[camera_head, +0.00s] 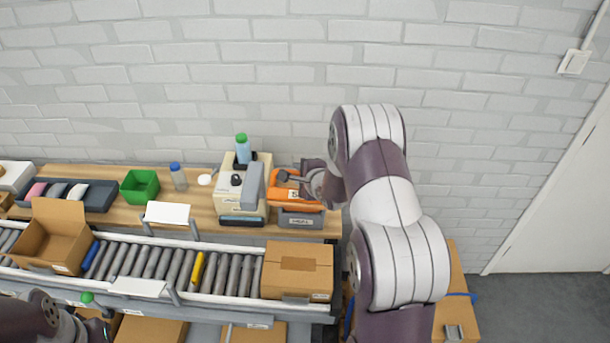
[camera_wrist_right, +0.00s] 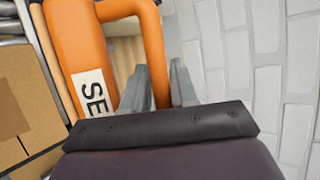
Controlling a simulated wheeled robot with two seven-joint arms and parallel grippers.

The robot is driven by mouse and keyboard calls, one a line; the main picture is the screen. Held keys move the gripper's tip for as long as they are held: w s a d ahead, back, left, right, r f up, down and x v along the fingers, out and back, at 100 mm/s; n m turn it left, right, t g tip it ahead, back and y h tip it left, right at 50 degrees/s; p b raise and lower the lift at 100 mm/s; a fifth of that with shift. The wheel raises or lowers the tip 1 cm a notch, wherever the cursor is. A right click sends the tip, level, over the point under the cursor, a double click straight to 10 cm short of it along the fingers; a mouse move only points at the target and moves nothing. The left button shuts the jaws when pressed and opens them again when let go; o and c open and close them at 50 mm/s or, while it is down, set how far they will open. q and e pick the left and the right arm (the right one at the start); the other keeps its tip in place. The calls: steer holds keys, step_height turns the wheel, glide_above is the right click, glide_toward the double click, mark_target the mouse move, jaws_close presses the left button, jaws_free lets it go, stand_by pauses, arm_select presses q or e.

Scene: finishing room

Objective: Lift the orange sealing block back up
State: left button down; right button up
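The orange sealing block (camera_head: 284,192) stands at the right end of the wooden bench, beside a beige machine, over a grey base with a label. In the right wrist view the block (camera_wrist_right: 83,45) has a white label reading "SE" and an orange handle bar. My right gripper (camera_head: 291,178) reaches it from the right.
The beige machine (camera_head: 229,197) stands close to the left of the block. A roller conveyor (camera_head: 215,272) runs in front, with a closed carton (camera_head: 297,264) near its right end and an open carton (camera_head: 50,240) at left. A white brick wall (camera_head: 280,60) is behind.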

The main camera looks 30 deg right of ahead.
steer(key=b+v, duration=0.2)
steer(key=v, duration=1)
